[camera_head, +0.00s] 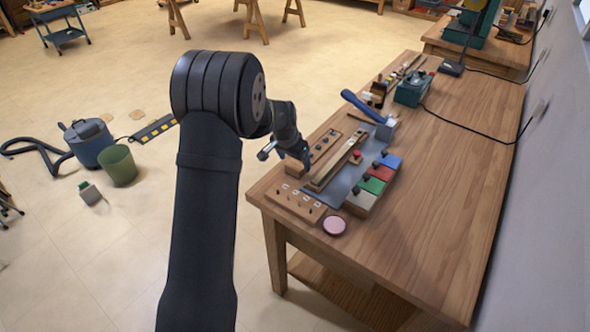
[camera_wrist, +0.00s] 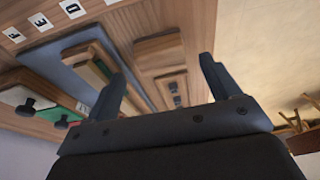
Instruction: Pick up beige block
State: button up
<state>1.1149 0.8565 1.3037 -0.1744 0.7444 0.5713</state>
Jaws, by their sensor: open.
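A pale beige block (camera_head: 360,201) with a dark knob stands at the near end of a row of coloured blocks on the workbench. It appears to be the pale block at the left edge of the wrist view (camera_wrist: 18,96). My gripper (camera_wrist: 162,74) is open and empty. In the head view my gripper (camera_head: 303,160) is above the bench's left side, left of the pale block. A plain wooden block (camera_wrist: 158,45) shows between and beyond my fingers.
Green (camera_head: 374,186), red (camera_head: 382,172) and blue (camera_head: 390,160) knobbed blocks sit beside the pale one. A lettered wooden board (camera_head: 296,203) and pink disc (camera_head: 334,225) lie nearer. A blue-handled tool (camera_head: 362,106) lies behind. The bench's right side is clear.

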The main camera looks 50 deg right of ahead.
aim_at(294, 166)
jog(key=x, duration=0.3)
jog(key=shift+w+a+f, duration=0.1)
jog(key=shift+a+f, duration=0.05)
jog(key=shift+f, duration=0.15)
jog(key=c, duration=1.1)
jog(key=shift+o, duration=0.2)
jog(key=shift+r, duration=0.1)
jog(key=shift+r, duration=0.5)
notch_tip(294, 166, up, 3)
jog(key=shift+f, duration=0.1)
jog(key=s+a+r, duration=0.1)
jog(key=s+r, duration=0.6)
jog(key=s, duration=0.4)
jog(key=shift+s, duration=0.35)
